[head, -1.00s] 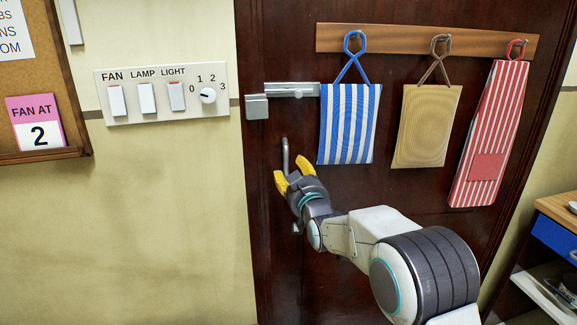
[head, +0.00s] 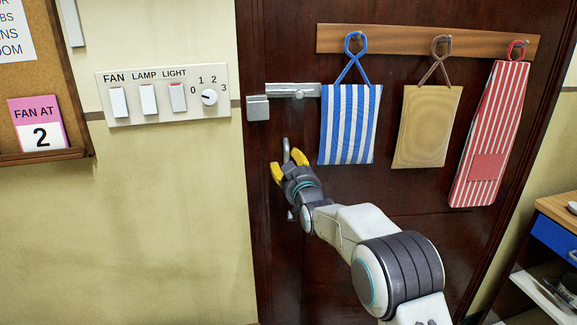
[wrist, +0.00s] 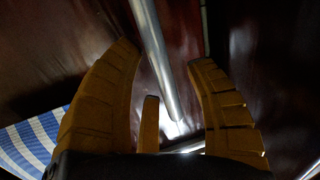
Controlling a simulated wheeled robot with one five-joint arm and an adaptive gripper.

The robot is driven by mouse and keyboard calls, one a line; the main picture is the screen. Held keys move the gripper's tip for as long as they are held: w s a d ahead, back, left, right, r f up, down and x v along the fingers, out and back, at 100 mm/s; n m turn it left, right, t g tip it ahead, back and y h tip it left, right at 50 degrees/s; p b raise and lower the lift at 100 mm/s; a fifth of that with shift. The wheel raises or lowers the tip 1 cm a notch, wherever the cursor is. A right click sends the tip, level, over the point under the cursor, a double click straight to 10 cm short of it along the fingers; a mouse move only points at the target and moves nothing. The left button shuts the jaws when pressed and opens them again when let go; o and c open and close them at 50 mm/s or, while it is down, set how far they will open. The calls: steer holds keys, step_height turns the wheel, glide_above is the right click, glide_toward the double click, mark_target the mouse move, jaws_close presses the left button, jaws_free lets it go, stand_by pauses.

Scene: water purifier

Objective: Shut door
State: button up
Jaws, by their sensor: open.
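The dark brown door (head: 400,190) fills the middle of the head view and looks flush or nearly flush with its frame; a small gap cannot be ruled out. Its metal handle (head: 286,150) stands near the left edge. My gripper (head: 288,166) is open at the handle, its yellow fingers just below and around the handle's lower part. In the wrist view the handle bar (wrist: 155,60) runs down between the spread fingers of my gripper (wrist: 165,75). Contact cannot be told. A silver bolt (head: 292,90) sits above the handle, beside its catch (head: 257,108).
A striped blue bag (head: 350,125), a tan bag (head: 427,127) and a red striped mitt or bag (head: 490,135) hang from a wooden rail (head: 400,42). A switch panel (head: 163,94) and a notice board (head: 30,95) are on the left wall. A shelf unit (head: 557,215) stands at right.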

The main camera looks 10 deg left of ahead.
steer(key=shift+o, duration=0.3)
jaws_close()
